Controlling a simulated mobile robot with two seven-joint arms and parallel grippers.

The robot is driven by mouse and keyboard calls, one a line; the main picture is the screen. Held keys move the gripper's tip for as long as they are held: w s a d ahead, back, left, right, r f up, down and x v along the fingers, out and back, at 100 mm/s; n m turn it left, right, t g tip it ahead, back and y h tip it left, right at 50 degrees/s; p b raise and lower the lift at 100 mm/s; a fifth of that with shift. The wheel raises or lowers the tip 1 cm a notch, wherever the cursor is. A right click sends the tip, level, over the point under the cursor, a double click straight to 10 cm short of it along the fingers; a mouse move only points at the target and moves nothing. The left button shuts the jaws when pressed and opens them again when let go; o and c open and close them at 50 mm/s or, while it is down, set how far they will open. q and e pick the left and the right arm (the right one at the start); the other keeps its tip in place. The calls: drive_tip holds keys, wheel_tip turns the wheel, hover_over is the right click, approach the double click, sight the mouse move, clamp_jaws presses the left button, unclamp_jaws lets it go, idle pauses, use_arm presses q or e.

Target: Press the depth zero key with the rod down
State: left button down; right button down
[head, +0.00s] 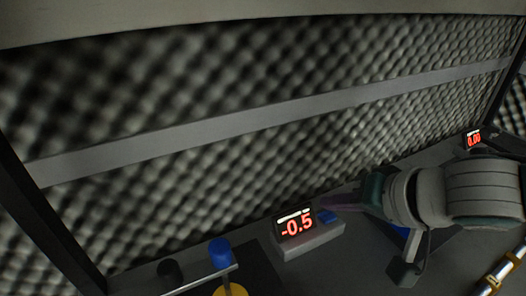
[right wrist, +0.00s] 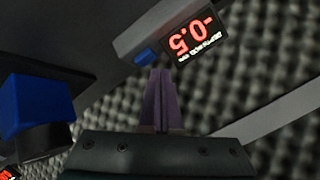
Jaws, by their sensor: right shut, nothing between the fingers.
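The depth readout (head: 296,225) shows -0.5 in red on a grey box; in the right wrist view the readout (right wrist: 195,38) appears upside down. The blue key (head: 327,216) is on the box, right of the screen, and the key also shows in the right wrist view (right wrist: 146,57). My right gripper (head: 325,204) is shut and empty, its purple fingers pointing at the key from close by. In the right wrist view the fingertips (right wrist: 160,72) lie just beside the key; I cannot tell if they touch. My left gripper is not in view. I cannot clearly identify the rod.
A blue cap (head: 220,252) and a black knob (head: 170,272) stand at a grey bar at the lower left. A blue block (right wrist: 35,105) is close beside my right gripper. Foam wall (head: 250,90) rises behind.

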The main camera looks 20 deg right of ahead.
drive_tip(key=shift+f, duration=0.15)
idle(0.4)
drive_tip(key=shift+f, duration=0.3)
drive_tip(key=shift+f+b, duration=0.5)
idle(0.6)
drive_tip(key=shift+r, duration=0.1)
drive_tip(key=shift+r+p, duration=0.85)
drive_tip(key=shift+p, duration=0.25)
wheel_tip(320, 180, up, 5)
drive_tip(key=p, duration=0.5)
